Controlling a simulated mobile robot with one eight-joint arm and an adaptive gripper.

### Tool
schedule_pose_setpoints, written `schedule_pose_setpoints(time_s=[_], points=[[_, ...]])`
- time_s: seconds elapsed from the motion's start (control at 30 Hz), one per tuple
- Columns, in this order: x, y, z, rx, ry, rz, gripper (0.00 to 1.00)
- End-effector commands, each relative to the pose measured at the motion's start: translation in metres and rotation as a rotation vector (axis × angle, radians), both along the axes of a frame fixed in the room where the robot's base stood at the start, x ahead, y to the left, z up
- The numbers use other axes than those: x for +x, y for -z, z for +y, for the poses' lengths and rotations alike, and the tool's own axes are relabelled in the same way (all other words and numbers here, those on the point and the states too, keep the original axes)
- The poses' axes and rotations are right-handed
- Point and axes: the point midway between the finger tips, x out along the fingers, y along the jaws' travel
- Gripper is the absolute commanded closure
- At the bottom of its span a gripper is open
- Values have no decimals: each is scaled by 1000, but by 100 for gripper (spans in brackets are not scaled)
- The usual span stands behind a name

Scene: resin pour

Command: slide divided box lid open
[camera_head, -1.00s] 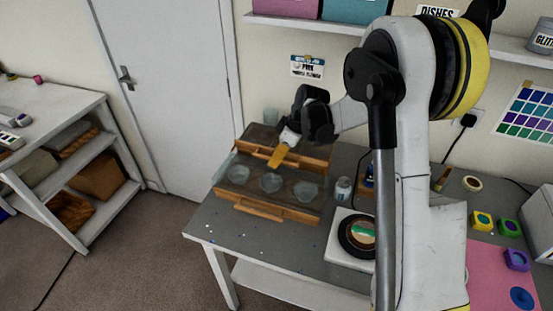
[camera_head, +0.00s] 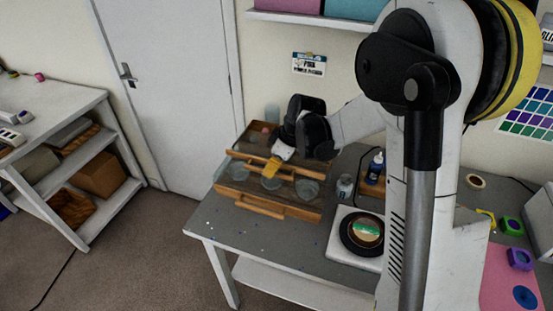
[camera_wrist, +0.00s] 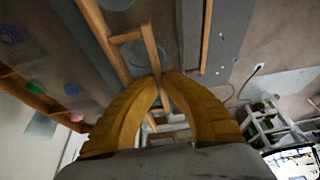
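The divided wooden box (camera_head: 228,195) stands on the grey table at the left, with a wooden handle (camera_head: 262,208) along its front. Its lid (camera_head: 248,155) has a wooden rail and a handle (camera_wrist: 150,48), and is partly slid toward the front. The back compartment (camera_head: 252,134) is uncovered, with a small pink item (camera_head: 265,129). In the wrist view a green item (camera_wrist: 35,87) and a pink item (camera_wrist: 76,117) show there. My gripper (camera_head: 271,167), with yellow fingers, is at the lid; in the wrist view its tips (camera_wrist: 164,76) close on the lid handle, partly hiding it.
Three clear round cups (camera_head: 271,183) show at the box's front; I cannot tell if they are under the lid. A jar (camera_head: 344,187), a bottle (camera_head: 374,167) and a white scale (camera_head: 343,250) with a dark round piece stand to the right. The table front has small scraps.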

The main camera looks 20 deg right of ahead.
Motion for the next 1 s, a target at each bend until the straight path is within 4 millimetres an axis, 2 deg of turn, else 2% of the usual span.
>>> schedule_pose_setpoints(time_s=[0.1, 0.23, 0.6, 0.63, 0.7, 1.0], points=[[-25, 1, 19, 0, -4, 1, 100], [-41, 1, 30, 1, -2, 0, 100], [-45, 0, 33, 1, 0, -1, 100], [-45, 0, 33, 0, 0, 0, 87], [-45, 0, 33, 0, 0, 0, 69], [-45, -1, 32, 0, 0, 0, 69]])
